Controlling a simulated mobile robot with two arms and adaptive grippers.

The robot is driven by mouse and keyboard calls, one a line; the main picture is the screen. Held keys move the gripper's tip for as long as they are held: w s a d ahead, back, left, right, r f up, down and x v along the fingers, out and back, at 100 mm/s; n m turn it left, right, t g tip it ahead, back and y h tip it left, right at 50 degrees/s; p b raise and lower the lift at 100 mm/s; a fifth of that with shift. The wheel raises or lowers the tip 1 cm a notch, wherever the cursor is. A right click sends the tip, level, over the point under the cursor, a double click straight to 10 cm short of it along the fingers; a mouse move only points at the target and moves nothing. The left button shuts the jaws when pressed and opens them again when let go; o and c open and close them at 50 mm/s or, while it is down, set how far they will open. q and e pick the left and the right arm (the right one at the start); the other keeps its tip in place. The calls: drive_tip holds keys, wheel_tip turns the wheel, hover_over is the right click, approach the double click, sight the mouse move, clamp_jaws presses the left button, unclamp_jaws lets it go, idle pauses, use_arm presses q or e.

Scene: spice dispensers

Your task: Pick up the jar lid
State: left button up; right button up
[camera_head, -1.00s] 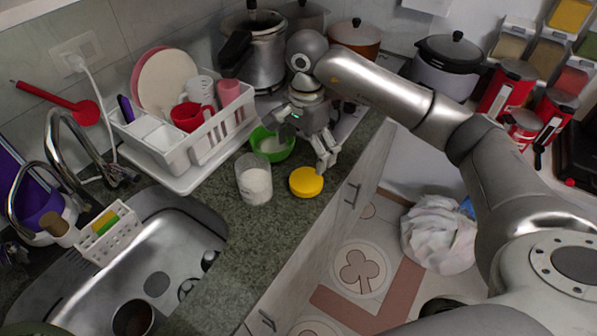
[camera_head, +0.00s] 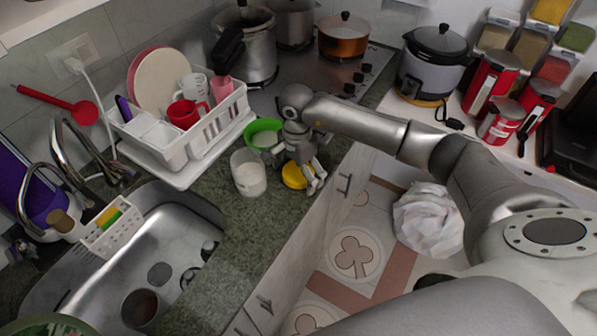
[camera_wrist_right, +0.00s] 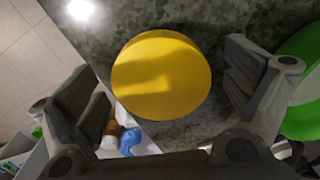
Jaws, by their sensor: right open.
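The yellow jar lid (camera_head: 293,175) lies flat on the dark green stone counter (camera_head: 228,200), close to its front edge. My right gripper (camera_head: 300,180) is above the lid and partly covers it in the head view. In the right wrist view, the round lid (camera_wrist_right: 162,76) shows between the two spread fingers of my right gripper (camera_wrist_right: 170,95). The gripper is open, with nothing held, and I see gaps on both sides of the lid. The clear jar with white contents (camera_head: 248,173) stands just left of the lid. My left gripper is not in view.
A green bowl (camera_head: 262,132) is behind the lid; its rim also shows in the right wrist view (camera_wrist_right: 302,118). A white dish rack (camera_head: 180,145) and the sink (camera_head: 165,240) are to the left. Pots (camera_head: 343,38) stand on the stove behind. The counter toward the front is clear.

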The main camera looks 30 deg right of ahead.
drive_tip(key=c, duration=0.9)
drive_tip(key=shift+r, duration=0.1)
drive_tip(key=shift+c, duration=0.2)
